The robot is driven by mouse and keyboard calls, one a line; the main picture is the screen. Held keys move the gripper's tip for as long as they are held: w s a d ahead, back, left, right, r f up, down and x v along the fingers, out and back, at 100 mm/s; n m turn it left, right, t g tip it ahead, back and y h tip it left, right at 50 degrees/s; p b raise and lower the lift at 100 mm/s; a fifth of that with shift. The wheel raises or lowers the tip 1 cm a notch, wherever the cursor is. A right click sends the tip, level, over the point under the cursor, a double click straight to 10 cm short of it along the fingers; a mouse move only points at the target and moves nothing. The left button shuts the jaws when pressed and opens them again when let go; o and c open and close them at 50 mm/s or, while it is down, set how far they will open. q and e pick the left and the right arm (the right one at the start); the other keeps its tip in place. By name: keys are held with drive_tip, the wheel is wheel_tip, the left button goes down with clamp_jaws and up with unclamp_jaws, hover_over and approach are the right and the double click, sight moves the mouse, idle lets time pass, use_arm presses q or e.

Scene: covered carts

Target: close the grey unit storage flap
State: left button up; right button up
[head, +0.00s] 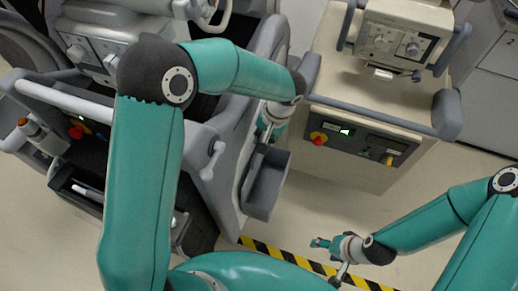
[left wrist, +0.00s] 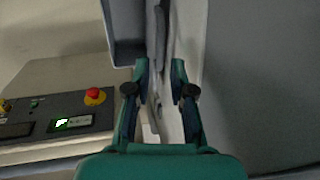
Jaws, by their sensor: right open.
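The grey storage flap (head: 265,187) is a tray-like piece tilted out from the inner side of the grey unit (head: 228,150) at left. My left gripper (head: 268,128) hangs just beyond the flap's far end, beside the unit's side. In the left wrist view my left gripper (left wrist: 163,68) has its fingers apart, with grey edges showing between and beyond them. A grey panel of the flap (left wrist: 126,35) shows at the top there. Contact cannot be told. My right gripper (head: 322,243) is open and empty, low over the floor at right.
A beige cart (head: 350,160) with a control panel and red knob (head: 319,138) stands right of the flap; the knob also shows in the left wrist view (left wrist: 95,96). A grey handle (head: 212,160) sticks out of the unit. Yellow-black tape (head: 262,247) marks the floor; clear floor lies between.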

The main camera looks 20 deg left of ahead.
use_arm(q)
hover_over(257, 161)
drive_tip(key=d+x, duration=0.1)
drive_tip(key=x, duration=0.5)
drive_tip(key=shift+w+d+f, duration=0.15)
drive_tip(key=shift+d+f, duration=0.1)
drive_tip(key=shift+f, duration=0.3)
clamp_jaws()
